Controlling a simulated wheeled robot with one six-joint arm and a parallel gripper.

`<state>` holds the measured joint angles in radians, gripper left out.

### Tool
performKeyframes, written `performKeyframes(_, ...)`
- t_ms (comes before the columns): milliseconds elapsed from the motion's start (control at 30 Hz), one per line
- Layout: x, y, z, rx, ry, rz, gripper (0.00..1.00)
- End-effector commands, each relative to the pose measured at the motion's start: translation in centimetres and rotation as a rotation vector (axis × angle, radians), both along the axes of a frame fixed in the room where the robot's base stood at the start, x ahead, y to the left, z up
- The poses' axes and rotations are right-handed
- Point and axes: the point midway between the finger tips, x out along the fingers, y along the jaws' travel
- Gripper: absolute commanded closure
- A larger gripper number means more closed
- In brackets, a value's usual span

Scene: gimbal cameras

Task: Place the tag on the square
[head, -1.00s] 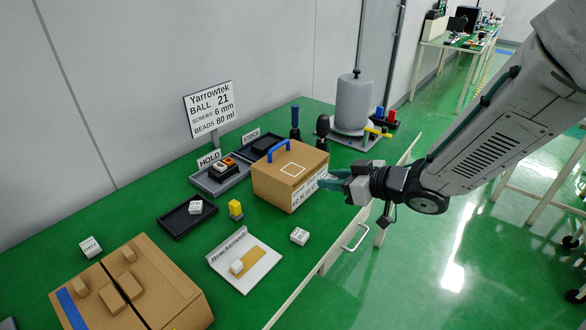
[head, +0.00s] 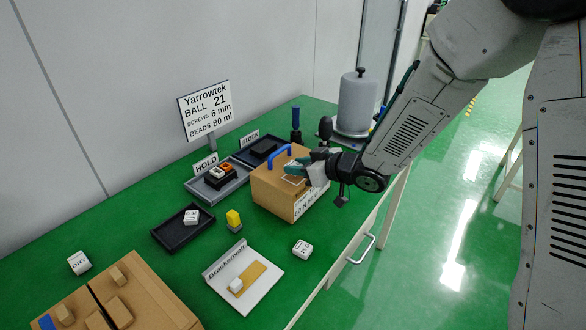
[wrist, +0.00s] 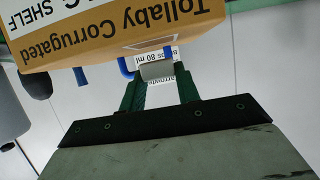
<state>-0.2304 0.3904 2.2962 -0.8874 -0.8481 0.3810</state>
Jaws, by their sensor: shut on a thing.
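The square is a white outline (head: 293,181) on top of a brown cardboard box (head: 268,190); my gripper hides part of it. In the wrist view part of a thin pale outline shows at the edge of the box (wrist: 95,45). My gripper (head: 300,164) is over the right part of the box top. In the wrist view its green fingers (wrist: 160,85) are shut on a small light grey piece, likely the tag (wrist: 158,70). It appears to be above the box top; I cannot tell whether it touches. The tag is not clear in the head view.
The box has a blue handle (head: 279,153) close to my gripper. A dark knob-topped post (head: 325,128) and a grey cylinder (head: 357,103) stand behind.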

Motion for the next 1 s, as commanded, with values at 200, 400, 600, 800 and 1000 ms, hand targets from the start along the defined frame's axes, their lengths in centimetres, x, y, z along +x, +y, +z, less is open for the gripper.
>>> performKeyframes(200,0.1,-0.4,-1.7,0.001,-0.004,-0.006,0.9)
performKeyframes(400,0.1,-0.3,-1.6,0.001,-0.004,-0.003,0.9)
performKeyframes(600,0.1,-0.3,-2.0,0.002,-0.003,-0.003,0.51)
performKeyframes(800,0.1,-0.3,-2.0,0.001,-0.003,-0.002,0.46)
performKeyframes(1000,0.0,-0.5,-1.4,0.001,-0.005,-0.004,0.46)
